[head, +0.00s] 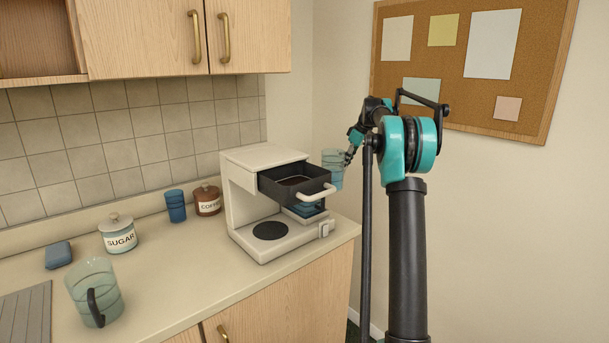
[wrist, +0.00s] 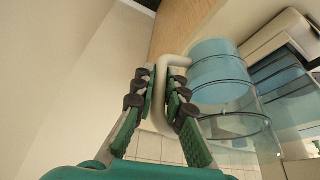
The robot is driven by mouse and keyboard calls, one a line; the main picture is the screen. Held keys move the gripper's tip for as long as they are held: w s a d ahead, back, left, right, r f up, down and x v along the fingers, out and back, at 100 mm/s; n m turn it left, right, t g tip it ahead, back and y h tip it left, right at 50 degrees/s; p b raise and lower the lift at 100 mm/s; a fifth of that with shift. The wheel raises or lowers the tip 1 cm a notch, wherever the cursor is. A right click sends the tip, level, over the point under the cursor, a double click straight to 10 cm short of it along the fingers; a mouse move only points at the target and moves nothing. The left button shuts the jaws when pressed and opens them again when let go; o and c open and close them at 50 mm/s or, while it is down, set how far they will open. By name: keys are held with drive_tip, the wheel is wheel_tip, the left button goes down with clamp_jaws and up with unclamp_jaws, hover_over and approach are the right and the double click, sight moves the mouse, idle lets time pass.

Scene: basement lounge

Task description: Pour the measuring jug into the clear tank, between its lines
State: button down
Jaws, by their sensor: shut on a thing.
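The measuring jug (head: 333,172) is clear and bluish with ring lines, and it hangs in the air just right of the coffee machine. It also shows in the wrist view (wrist: 222,92), with a pale handle (wrist: 162,70). My gripper (head: 352,152) is shut on that handle; its fingers (wrist: 163,90) close from both sides. The jug looks about upright in the head view; its liquid level is hard to tell. What seems to be the clear tank (head: 307,210) is a blue-tinted part low on the machine, mostly hidden by the drawer; its lines cannot be made out.
The white coffee machine (head: 262,160) has its dark drawer (head: 285,190) pulled out. A clear carafe (head: 90,285) with a dark handle, a sugar jar (head: 118,238), a coffee jar (head: 207,204), a blue cup (head: 175,207) and a blue block (head: 58,255) stand left of it. The counter front is clear.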

drive_tip(key=shift+r, duration=2.55)
